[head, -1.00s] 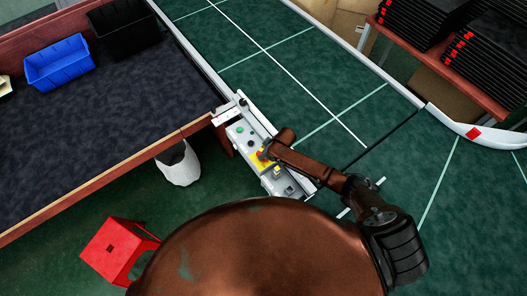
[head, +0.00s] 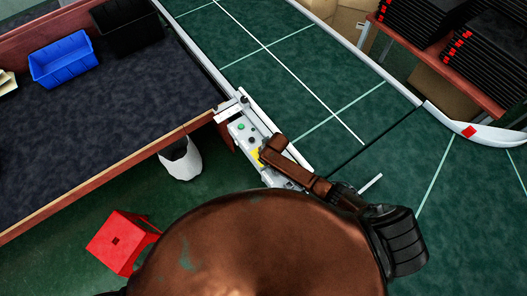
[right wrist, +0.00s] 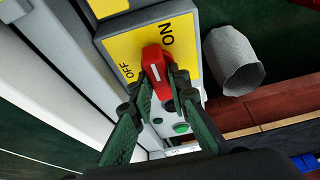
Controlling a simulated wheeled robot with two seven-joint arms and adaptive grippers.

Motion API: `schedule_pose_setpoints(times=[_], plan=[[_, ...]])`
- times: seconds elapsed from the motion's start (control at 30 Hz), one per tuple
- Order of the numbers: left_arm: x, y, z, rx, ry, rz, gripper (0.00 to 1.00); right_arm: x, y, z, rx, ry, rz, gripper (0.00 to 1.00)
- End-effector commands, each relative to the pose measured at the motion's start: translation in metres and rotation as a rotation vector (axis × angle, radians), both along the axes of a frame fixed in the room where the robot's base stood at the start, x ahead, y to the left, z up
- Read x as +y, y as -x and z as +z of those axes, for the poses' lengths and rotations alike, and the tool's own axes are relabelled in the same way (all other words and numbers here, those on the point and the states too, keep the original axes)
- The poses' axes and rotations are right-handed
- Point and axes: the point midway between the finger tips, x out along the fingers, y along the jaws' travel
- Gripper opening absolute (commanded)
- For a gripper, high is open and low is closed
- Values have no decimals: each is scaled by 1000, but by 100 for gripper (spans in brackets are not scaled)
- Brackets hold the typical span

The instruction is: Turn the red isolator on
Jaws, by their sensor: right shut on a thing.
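The red isolator (right wrist: 155,70) is a knob with a white line, on a yellow plate (right wrist: 113,52) in the right wrist view. The OFF label is left of the knob and the ON label at its upper right. The white line stands nearly upright in the picture. My right gripper (right wrist: 158,78) is shut on the knob, one green finger on each side. In the head view the grey control box (head: 243,135) sits at the conveyor's edge, and my right arm hides the knob and fingers. My left gripper is out of view.
A green button (right wrist: 181,128) is close to my right fingers. The green conveyor (head: 290,80) runs behind the box. A dark worktable (head: 90,140) is at left with a blue bin (head: 63,60). A red stool (head: 122,242) and a white bin (head: 181,162) stand on the floor.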

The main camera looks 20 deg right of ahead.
Motion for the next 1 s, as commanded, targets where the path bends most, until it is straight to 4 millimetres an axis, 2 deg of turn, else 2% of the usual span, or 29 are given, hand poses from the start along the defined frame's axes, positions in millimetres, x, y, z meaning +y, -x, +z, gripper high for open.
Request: schedule_pose_setpoints(times=[0.2,0.23,0.47,0.77,0.87,1.0], plan=[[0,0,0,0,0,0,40,-1,3,-3,8,0,-3,0],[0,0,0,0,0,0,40,-1,3,-3,8,0,-4,18],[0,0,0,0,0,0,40,0,2,-2,4,0,-1,33],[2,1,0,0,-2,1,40,0,1,0,2,-1,1,33],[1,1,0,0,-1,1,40,-1,3,5,2,-1,1,33],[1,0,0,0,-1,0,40,-2,9,21,1,-3,1,33]])
